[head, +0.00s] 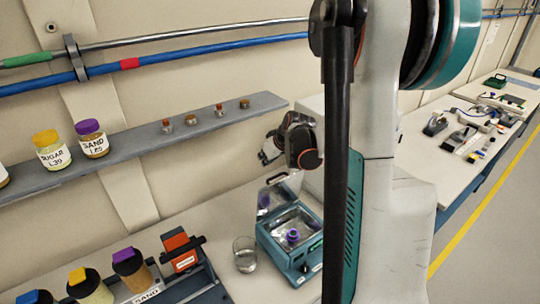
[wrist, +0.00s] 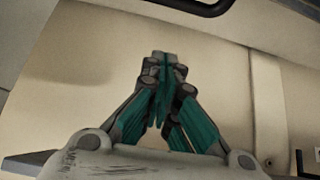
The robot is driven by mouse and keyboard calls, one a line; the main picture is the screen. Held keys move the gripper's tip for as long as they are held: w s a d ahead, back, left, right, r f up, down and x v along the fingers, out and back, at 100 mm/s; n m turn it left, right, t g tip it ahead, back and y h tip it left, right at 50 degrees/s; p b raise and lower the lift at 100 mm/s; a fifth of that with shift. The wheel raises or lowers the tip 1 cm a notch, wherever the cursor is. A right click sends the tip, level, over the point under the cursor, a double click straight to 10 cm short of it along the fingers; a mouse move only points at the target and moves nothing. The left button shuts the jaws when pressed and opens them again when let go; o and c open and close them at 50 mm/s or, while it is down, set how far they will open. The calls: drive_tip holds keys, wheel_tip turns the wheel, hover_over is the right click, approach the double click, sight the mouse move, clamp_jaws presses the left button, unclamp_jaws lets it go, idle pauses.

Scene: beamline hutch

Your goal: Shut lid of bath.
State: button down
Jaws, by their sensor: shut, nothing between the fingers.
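The bath (head: 283,262) is a teal box on the bench in the head view, with a steel basin and a purple-topped item inside. Its lid (head: 272,193) stands raised at the back, tilted open. My gripper (head: 266,157) is above and behind the lid, near the wall, and apart from it. The wrist view shows my gripper (wrist: 164,62) with its teal-padded fingers together and nothing between them. My arm hides part of the bath's right side.
A glass beaker (head: 245,254) stands just left of the bath. A wall shelf (head: 190,132) with jars and small bottles runs left of my gripper. A rack (head: 185,288) with several containers stands at the front left. Another bench (head: 430,162) with tools is at the right.

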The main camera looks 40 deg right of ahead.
sight(277, 191)
drive_tip(key=s+f, duration=0.1)
drive_tip(key=s, duration=0.2)
drive_tip(key=shift+s+f, duration=0.15)
drive_tip(key=shift+f, duration=0.25)
drive_tip(key=shift+s, duration=0.2)
